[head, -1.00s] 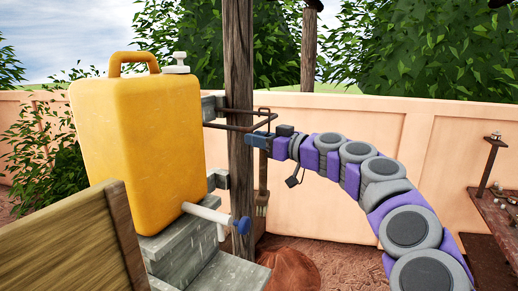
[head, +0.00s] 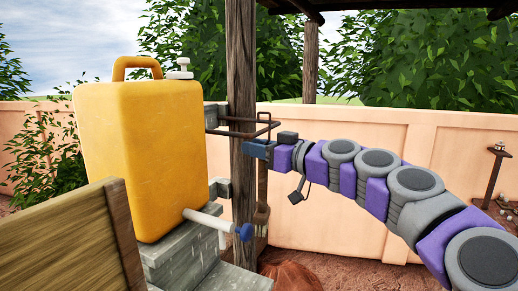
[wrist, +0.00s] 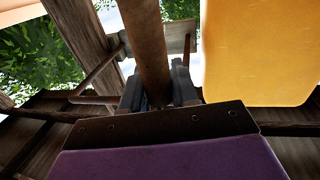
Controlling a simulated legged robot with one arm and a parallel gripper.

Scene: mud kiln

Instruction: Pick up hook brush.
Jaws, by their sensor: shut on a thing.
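The hook brush (head: 263,190) hangs upright by its looped top at the metal rack (head: 232,131) on the wooden post. Its long brown handle runs down to a pale bristled end beside the post. My gripper (head: 257,149) is at the upper handle, just below the rack bar. In the wrist view, the brown handle (wrist: 147,45) passes between the two fingers of my gripper (wrist: 157,88), which are shut on it. The head view does not show clearly whether the loop still touches the rack.
A large yellow jerrycan (head: 140,160) with a blue-handled tap (head: 243,231) stands on grey blocks at left. The wooden post (head: 241,70) is close beside my gripper. A wooden panel (head: 75,240) is at front left. A peach wall (head: 345,150) runs behind.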

